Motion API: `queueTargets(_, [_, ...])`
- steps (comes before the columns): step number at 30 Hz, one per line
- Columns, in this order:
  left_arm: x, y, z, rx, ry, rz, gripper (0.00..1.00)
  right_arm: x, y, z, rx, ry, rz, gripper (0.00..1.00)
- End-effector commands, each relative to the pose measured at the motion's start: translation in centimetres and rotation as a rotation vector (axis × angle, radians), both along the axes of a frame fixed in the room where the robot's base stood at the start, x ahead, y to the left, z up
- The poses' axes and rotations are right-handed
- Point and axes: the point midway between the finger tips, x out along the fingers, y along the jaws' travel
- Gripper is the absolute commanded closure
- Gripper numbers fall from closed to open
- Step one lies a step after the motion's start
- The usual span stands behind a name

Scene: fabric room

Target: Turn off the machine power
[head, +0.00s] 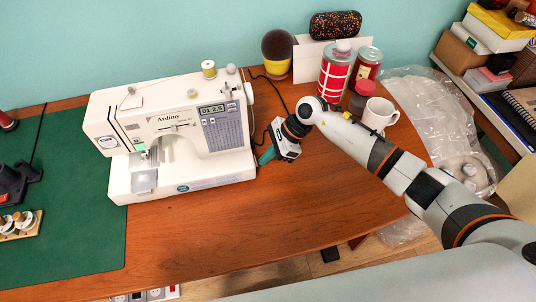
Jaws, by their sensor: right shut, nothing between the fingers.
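A white sewing machine (170,135) stands on the wooden table, its display lit and reading digits. Its handwheel (249,93) is on the right side. My right gripper (264,158) is shut and empty, close beside the lower right end of the machine's base. Whether its fingertips touch the machine I cannot tell. The power switch cannot be made out; that side of the machine is turned away or behind the gripper. A black cord (270,78) runs behind the machine. My left gripper is not in view.
A white mug (379,114), a red checked bottle (335,75) and a jar (367,65) stand behind my right arm. A green mat (75,240) covers the table's left part. The wooden table (220,228) is clear in front of the machine.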

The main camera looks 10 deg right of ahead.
Motion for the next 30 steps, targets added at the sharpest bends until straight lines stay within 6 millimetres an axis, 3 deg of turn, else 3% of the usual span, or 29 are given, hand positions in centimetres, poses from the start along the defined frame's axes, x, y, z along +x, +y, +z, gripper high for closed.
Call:
queueTargets(6, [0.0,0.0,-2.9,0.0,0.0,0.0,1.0,0.0,0.4,-1.1,0.068,0.001,-0.001,1.0])
queueTargets(8, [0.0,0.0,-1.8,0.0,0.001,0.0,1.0,0.0,0.4,-0.2,0.063,0.001,-0.001,1.0])
queueTargets(30, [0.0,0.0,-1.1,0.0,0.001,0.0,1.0,0.0,0.4,1.5,0.064,0.001,-0.001,1.0])
